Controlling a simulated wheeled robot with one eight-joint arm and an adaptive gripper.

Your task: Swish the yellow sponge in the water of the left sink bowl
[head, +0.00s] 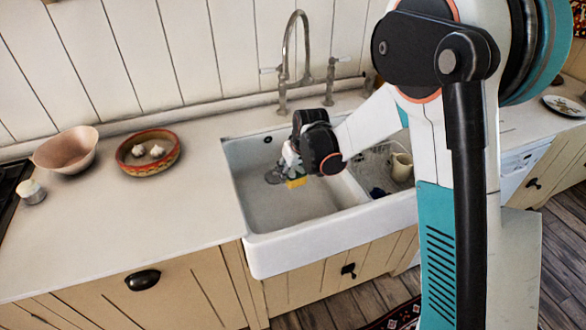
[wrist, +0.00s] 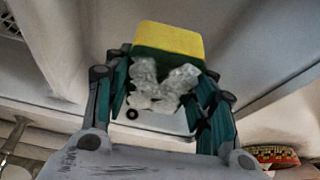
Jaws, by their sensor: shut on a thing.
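The yellow sponge (head: 297,183), with a dark green side, is in the left sink bowl (head: 262,205) in the head view. My gripper (head: 291,168) reaches down into that bowl and is shut on the sponge. In the wrist view the sponge (wrist: 170,40) juts out beyond the fingers of my gripper (wrist: 165,85), its yellow part farthest out. Pale, glassy-looking lumps show between the fingers; I cannot tell what they are. A grey patch lies on the bowl floor beside the sponge. The water surface is hard to make out, so I cannot tell whether the sponge touches it.
The right sink bowl holds a rack and a beige cup (head: 401,167). A tall faucet (head: 284,75) stands behind the sink. On the left counter are a red-rimmed dish (head: 130,168) with two pale bulbs, a pinkish bowl (head: 67,150) and a small jar (head: 32,192). The front-left counter is clear.

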